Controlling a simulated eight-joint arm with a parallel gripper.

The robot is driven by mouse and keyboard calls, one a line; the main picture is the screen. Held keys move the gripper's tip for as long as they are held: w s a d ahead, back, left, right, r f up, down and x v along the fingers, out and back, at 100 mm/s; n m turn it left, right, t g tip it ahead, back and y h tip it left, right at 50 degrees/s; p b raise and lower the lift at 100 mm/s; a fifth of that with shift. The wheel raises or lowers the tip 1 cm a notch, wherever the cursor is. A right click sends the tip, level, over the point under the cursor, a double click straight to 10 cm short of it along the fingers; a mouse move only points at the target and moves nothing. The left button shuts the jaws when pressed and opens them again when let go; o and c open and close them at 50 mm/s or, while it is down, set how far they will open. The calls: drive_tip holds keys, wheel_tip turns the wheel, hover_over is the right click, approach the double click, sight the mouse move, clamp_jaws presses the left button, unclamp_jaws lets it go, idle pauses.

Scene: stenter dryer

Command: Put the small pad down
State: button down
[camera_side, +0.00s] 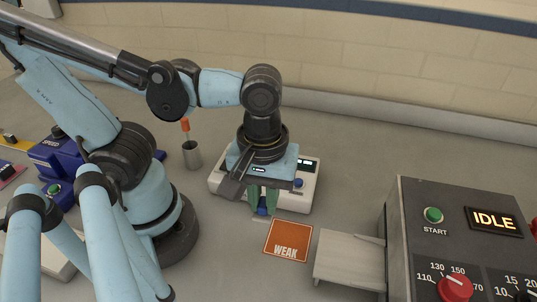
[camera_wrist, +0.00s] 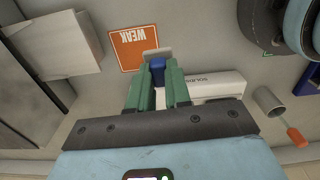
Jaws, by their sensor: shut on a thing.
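The small pad seems to be the piece between my fingertips: a blue block (camera_wrist: 158,68) with a pale grey flat part (camera_wrist: 158,54) beyond it in the wrist view. My gripper (camera_side: 264,203) has green fingers and is shut on the blue block, also seen in the side view. The fingers hide part of it, and I cannot tell whether the pad touches the table. An orange square marked WEAK (camera_side: 287,241) lies flat on the table, just right of and nearer than my gripper in the side view. No object lies on its visible surface.
A white balance-like device (camera_side: 305,185) stands behind my gripper. A grey control box (camera_side: 430,230) reading IDLE stands at right, with a pale flat shelf (camera_side: 350,261) at its left. A metal cup (camera_side: 192,155) holds an orange-handled tool. A blue device (camera_side: 57,155) is at far left.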

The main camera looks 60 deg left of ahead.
sight(262, 243)
drive_tip(key=shift+s+d+f+m, duration=0.25)
drive_tip(key=shift+s+f+m, duration=0.05)
drive_tip(key=shift+s, duration=0.1)
drive_tip(key=shift+f, duration=3.85)
drive_tip(key=shift+f, duration=0.2)
drive_tip(key=c, duration=1.1)
unclamp_jaws()
drive_tip(key=shift+r, duration=0.15)
